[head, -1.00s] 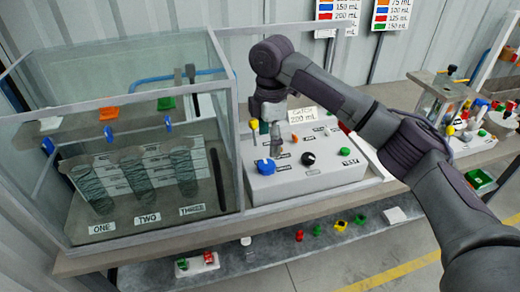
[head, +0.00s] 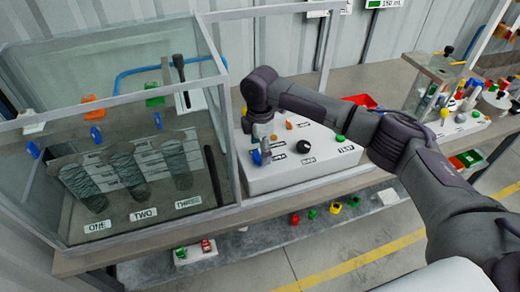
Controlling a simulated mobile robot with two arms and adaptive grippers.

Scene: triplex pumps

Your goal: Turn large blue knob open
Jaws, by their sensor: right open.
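The large blue knob (head: 257,157) sits on the front left of the white control panel (head: 300,177). It is mostly hidden behind my right gripper. My right gripper (head: 265,153) points down at the knob, with its fingers open. Its fingers overlap the knob in the picture, and I cannot tell whether they touch it. The knob's turn angle is not clear. My left gripper is not in view.
A black knob (head: 286,150), an orange button (head: 289,125) and a green button (head: 341,139) are on the same panel. A glass tank (head: 130,215) with three dark cylinders stands close on the left. A red tray (head: 360,101) lies behind my arm.

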